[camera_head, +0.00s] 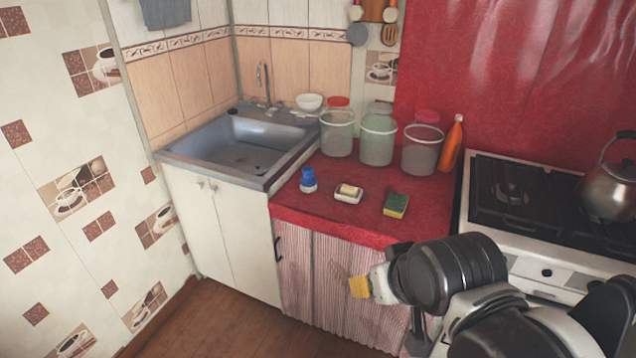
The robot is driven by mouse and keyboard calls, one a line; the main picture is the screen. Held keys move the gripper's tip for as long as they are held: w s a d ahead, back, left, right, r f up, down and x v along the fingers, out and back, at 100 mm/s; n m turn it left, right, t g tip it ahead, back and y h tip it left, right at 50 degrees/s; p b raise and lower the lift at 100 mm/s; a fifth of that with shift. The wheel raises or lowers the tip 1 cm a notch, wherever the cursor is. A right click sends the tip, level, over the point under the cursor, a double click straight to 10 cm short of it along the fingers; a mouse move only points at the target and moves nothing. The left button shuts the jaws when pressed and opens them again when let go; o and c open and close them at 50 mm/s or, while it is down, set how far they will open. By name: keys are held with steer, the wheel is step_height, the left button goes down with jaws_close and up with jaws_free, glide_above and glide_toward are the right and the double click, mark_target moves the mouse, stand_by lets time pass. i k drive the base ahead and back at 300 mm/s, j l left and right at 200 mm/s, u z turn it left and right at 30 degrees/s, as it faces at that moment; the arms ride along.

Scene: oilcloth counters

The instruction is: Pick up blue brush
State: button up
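A small blue item with a white lower part (308,181), which looks like the blue brush, stands on the red counter (420,222) near the sink's right edge. My gripper (360,287) is at the lower middle, in front of the counter's striped curtain and lower in the picture than the blue brush. It is apart from the brush. A yellow part shows at its tip; I cannot tell whether the fingers are open or shut. The arm hides part of the gripper.
A soap dish with soap (348,193) and a green-yellow sponge (395,205) lie right of the brush. Glass jars (378,140) and an orange bottle (452,145) stand behind. The sink (235,145) is left, the stove (530,200) right with a kettle (610,190).

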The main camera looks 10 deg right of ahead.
mark_target(308, 182)
steer(key=i+j, duration=0.2)
steer(key=i, duration=0.25)
steer(key=i+j, duration=0.2)
steer(key=i, duration=0.2)
steer(key=i+j+z, duration=0.1)
steer(key=i, duration=0.35)
steer(key=i+j, duration=0.35)
